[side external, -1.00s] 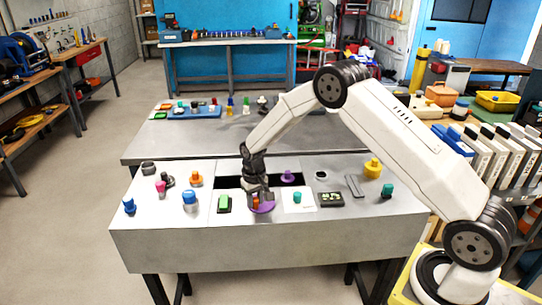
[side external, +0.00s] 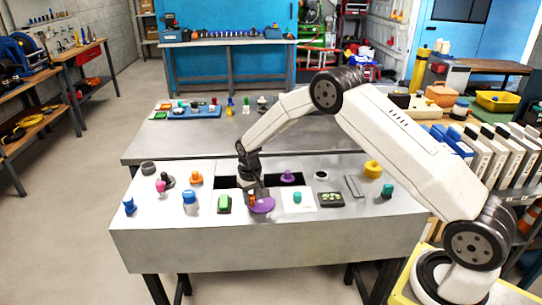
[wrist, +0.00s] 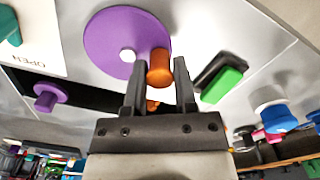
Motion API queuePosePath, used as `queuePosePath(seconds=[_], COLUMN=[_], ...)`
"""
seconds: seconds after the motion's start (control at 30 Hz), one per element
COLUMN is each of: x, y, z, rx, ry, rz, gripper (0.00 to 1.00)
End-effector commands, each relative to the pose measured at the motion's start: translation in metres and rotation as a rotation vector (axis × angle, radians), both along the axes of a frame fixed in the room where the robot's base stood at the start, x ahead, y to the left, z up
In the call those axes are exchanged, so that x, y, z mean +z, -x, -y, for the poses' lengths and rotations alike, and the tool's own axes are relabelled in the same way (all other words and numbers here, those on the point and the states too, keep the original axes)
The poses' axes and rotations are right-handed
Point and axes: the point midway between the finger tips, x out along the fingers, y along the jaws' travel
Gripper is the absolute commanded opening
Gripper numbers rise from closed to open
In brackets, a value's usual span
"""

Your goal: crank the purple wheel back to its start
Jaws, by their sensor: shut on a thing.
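The purple wheel (wrist: 105,45) is a flat disc with a pale hub and an orange crank knob (wrist: 159,68) near its rim. In the side view the purple wheel (side external: 263,205) lies at the front middle of the grey bench. My gripper (wrist: 160,72) is shut on the orange knob, one finger on each side of it. In the side view my gripper (side external: 252,196) points down at the left edge of the wheel and hides part of the knob.
A green block (side external: 224,204) stands just left of the wheel, and a white plate with a teal knob (side external: 297,198) just right. Behind is a dark slot with a smaller purple piece (side external: 288,176). A blue-capped knob (side external: 190,197) stands further left.

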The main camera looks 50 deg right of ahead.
Motion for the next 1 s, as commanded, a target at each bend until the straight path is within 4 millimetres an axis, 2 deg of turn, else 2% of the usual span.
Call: queuePosePath(seconds=[0.43,1.0], x=[0.002,0.001], y=[-0.011,-0.015], z=[0.009,0.016], rx=[-0.002,-0.003], ry=[0.002,0.002], rz=[0.003,0.0], gripper=[0.02,0.02])
